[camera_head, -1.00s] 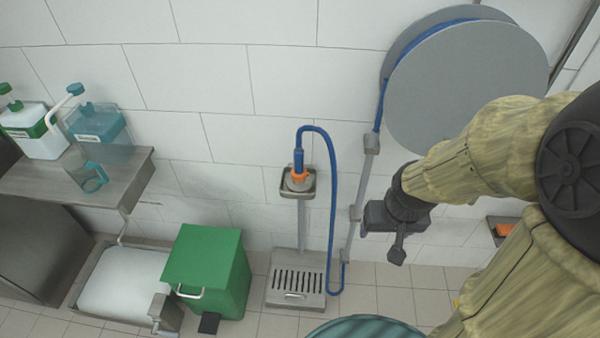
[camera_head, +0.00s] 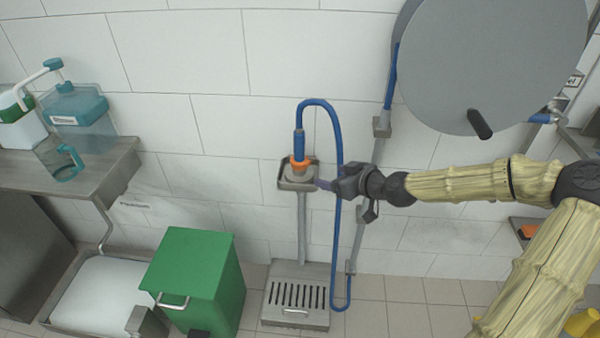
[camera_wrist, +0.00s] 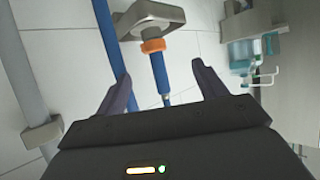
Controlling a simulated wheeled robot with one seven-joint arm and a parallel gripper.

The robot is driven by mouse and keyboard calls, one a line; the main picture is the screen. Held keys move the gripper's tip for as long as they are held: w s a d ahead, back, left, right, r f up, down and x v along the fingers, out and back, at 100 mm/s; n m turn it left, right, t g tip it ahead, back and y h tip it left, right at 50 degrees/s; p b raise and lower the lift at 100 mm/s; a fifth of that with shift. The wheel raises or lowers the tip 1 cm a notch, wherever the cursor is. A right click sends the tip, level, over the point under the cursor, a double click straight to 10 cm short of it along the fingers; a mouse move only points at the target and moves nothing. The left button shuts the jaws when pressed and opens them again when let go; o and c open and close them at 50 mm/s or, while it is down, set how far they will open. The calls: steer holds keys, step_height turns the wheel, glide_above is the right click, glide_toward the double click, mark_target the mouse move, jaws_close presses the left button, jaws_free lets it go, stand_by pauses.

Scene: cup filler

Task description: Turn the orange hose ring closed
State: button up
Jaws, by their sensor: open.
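The orange hose ring (camera_head: 299,161) sits at the lower end of the blue hose end (camera_head: 299,143), just above a grey wall holder (camera_head: 298,181). The hose end stands upright in the holder. My gripper (camera_head: 322,184) is just right of the holder, a little below the ring's height, with its fingers pointing left. In the wrist view the ring (camera_wrist: 153,46) and the blue hose end (camera_wrist: 161,78) appear beyond and between the open fingers of my gripper (camera_wrist: 162,80). The fingers are apart with nothing gripped. How far the ring is turned cannot be told.
The blue hose (camera_head: 338,220) loops down just behind my gripper. A grey hose reel (camera_head: 490,60) is above right. A green bin (camera_head: 195,275) and a floor drain box (camera_head: 296,295) stand below. A shelf with jugs (camera_head: 75,175) is at left.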

mark_target(303, 160)
steer(key=shift+w+d+r+t, duration=0.35)
steer(key=shift+w+r+t, duration=0.15)
steer(key=shift+w+r, duration=0.15)
steer(key=shift+f, duration=0.15)
steer(key=x, duration=1.7)
steer(key=shift+a+b, duration=0.3)
steer(key=shift+b, duration=0.05)
steer(key=c, duration=1)
